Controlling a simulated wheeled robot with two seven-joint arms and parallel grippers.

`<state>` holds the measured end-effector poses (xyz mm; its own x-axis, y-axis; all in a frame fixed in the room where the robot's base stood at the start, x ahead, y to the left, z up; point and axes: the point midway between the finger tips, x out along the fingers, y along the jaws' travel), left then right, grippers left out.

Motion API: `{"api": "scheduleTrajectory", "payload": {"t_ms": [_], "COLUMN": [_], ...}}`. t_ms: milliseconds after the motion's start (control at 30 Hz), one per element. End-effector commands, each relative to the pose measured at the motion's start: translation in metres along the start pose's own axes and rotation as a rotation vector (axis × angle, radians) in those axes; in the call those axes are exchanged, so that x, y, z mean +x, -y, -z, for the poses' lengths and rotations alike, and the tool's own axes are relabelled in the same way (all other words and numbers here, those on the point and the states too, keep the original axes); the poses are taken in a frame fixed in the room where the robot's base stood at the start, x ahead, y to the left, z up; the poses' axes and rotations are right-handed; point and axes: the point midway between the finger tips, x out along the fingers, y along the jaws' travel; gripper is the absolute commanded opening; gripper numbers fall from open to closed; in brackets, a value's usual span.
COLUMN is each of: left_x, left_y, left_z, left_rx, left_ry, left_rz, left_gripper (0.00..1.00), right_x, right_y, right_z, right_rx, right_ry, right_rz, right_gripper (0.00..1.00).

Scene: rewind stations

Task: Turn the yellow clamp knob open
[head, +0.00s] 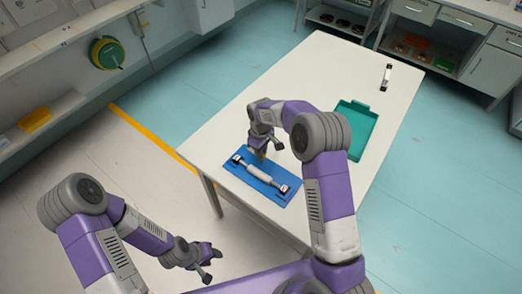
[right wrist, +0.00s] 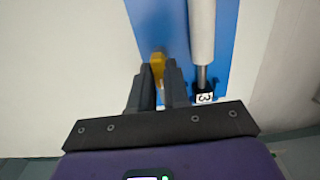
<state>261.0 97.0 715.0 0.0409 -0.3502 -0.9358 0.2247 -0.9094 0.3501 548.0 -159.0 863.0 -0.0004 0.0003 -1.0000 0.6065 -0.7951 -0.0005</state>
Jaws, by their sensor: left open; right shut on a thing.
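The yellow clamp knob (right wrist: 157,66) shows in the right wrist view between the fingertips of my right gripper (right wrist: 160,75), which is shut on it. In the head view the knob is hidden behind my right gripper (head: 267,148). The knob sits at the blue board (head: 285,201), beside a white roller (head: 263,172) on a metal shaft with dark end blocks. One end block (right wrist: 204,95) carries a marker that reads like a 3. My left gripper (head: 209,260) is open and empty, low at the left, off the table.
The white table (head: 310,75) also holds a green tray (head: 370,112) at the right and a small black and white part (head: 386,77) at the far end. A green reel (head: 107,53) hangs on the left wall. The table's far half is mostly clear.

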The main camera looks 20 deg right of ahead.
Motion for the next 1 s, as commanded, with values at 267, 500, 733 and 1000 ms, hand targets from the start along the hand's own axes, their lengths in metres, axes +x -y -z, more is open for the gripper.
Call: {"api": "scheduleTrajectory", "payload": {"t_ms": [267,500,733,1000], "left_x": [0.0,0.0,0.0,-0.003], "left_y": [0.0,0.0,0.0,-0.001], "left_z": [0.0,0.0,0.0,0.0], "left_rx": [0.0,0.0,0.0,0.0], "left_ry": [0.0,0.0,0.0,0.0], "left_rz": [0.0,0.0,0.0,0.0], "left_gripper": [0.43,0.43,0.43,0.43], "right_x": [-0.001,-0.001,0.0,-0.018], "right_y": [-0.001,-0.001,0.0,-0.001], "right_z": [0.0,0.0,0.0,0.001], "right_rx": [0.007,0.006,0.005,0.005], "right_ry": [-0.001,-0.001,0.0,-0.004], "right_rz": [-0.001,-0.001,-0.001,-0.002], "right_gripper": [0.0,0.33,0.41,0.41]}}
